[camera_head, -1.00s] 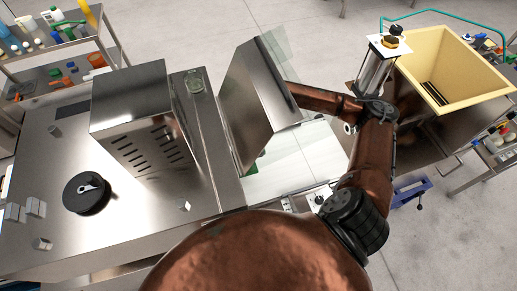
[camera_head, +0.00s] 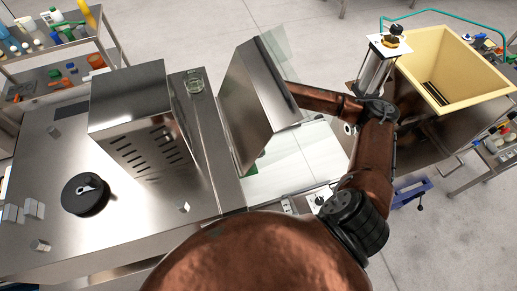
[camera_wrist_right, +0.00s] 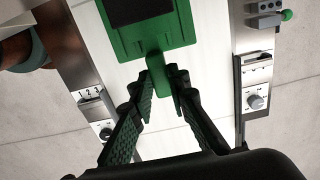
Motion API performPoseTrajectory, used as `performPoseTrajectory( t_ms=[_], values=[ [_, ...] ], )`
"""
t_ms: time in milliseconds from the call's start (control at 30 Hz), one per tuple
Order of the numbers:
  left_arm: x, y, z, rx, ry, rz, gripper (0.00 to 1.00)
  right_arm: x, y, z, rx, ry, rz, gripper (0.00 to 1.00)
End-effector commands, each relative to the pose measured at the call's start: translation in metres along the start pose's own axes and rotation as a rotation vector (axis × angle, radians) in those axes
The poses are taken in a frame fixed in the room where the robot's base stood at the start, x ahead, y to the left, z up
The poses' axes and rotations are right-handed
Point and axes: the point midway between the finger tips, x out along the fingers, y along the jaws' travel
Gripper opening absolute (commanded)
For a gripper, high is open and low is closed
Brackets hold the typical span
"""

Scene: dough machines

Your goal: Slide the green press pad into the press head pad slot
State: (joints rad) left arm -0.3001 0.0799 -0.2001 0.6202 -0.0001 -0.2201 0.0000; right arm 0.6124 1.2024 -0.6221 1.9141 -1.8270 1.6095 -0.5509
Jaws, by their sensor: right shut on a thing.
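The green press pad (camera_wrist_right: 125,38) fills the top middle of the right wrist view. It has a dark centre and a short green handle pointing towards my gripper. My right gripper (camera_wrist_right: 160,84) is shut on that handle, a finger on each side. In the head view only a small green patch (camera_head: 262,160) shows beside the steel press head (camera_head: 262,95), which hides my right gripper and most of the pad. The pad slot cannot be made out. My left gripper is in neither view.
A white work surface (camera_head: 320,150) lies under the press head, with knobs and switches along its side panels. A steel machine housing (camera_head: 135,110) stands left. A yellow hopper (camera_head: 455,70) is at the right. Shelves with bottles stand at top left.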

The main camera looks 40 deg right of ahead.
Motion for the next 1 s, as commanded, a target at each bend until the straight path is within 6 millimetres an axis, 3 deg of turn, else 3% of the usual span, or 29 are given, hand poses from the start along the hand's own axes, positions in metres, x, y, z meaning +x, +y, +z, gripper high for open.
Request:
performPoseTrajectory(
  t_ms=[200, 233, 500, 1000],
  values=[
    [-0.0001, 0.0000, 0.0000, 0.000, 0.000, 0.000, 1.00, -0.0007, 0.0000, 0.0014, -0.002, -0.003, -0.001, 0.00],
    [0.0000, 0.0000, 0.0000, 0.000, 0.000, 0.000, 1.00, -0.0007, 0.0000, 0.0014, -0.002, -0.003, -0.001, 0.17],
    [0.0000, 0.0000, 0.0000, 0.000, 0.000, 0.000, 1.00, -0.0007, 0.0001, 0.0014, -0.002, -0.003, -0.001, 0.35],
    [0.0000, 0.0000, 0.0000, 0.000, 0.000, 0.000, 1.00, -0.0002, 0.0004, 0.0013, -0.003, -0.003, 0.000, 0.36]
  ],
)
